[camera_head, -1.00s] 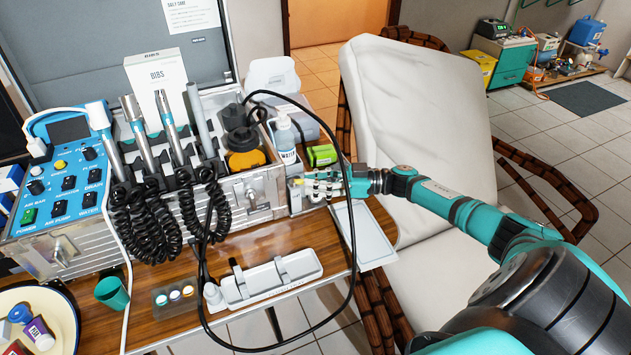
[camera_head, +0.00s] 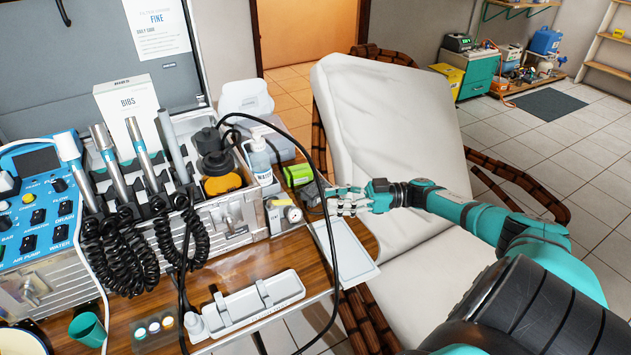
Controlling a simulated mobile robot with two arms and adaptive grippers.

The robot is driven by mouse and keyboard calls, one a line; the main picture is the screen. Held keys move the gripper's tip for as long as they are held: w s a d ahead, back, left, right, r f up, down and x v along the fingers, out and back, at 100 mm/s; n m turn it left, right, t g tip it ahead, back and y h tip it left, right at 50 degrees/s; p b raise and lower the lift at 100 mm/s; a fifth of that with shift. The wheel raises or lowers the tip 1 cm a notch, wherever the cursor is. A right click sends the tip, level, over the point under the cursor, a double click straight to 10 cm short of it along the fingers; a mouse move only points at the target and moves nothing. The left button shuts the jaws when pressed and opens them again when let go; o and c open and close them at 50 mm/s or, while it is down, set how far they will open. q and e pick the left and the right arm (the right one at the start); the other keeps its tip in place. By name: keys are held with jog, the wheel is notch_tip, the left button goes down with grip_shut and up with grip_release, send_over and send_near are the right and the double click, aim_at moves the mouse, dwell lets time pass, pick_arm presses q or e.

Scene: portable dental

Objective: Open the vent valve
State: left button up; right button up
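A small grey metal block with a yellow-topped fitting and a round gauge, which looks like the vent valve (camera_head: 284,204), sits at the right end of the metal dental case. Whether the valve is open or closed cannot be told at this size. My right gripper (camera_head: 335,202) is just to the right of the block, above the table's right edge, pointing left. Its fingers look spread, with nothing seen between them and a gap to the yellow fitting. A black hose (camera_head: 325,150) hangs close by the fingertips. My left gripper is not in view.
A white tray (camera_head: 345,255) lies below my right gripper, and a holder (camera_head: 250,305) stands at the front. A reclined chair (camera_head: 400,130) is behind my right arm.

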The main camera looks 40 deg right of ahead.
jog(key=shift+s+d, duration=0.4)
jog(key=shift+d, duration=0.15)
jog(key=a+r+n+g+p, duration=0.3)
jog(key=a+r+n+g, duration=0.2)
jog(key=a+n+g, duration=0.75)
notch_tip(320, 180, up, 14)
jog(key=n+t+h+p, duration=0.2)
jog(key=n+h+p, duration=0.3)
jog(key=n+h, duration=1.4)
send_over(288, 200)
jog(key=n+y, duration=0.5)
notch_tip(288, 200, down, 17)
jog(key=p, duration=0.2)
jog(key=shift+p, duration=0.3)
jog(key=shift+c, duration=0.3)
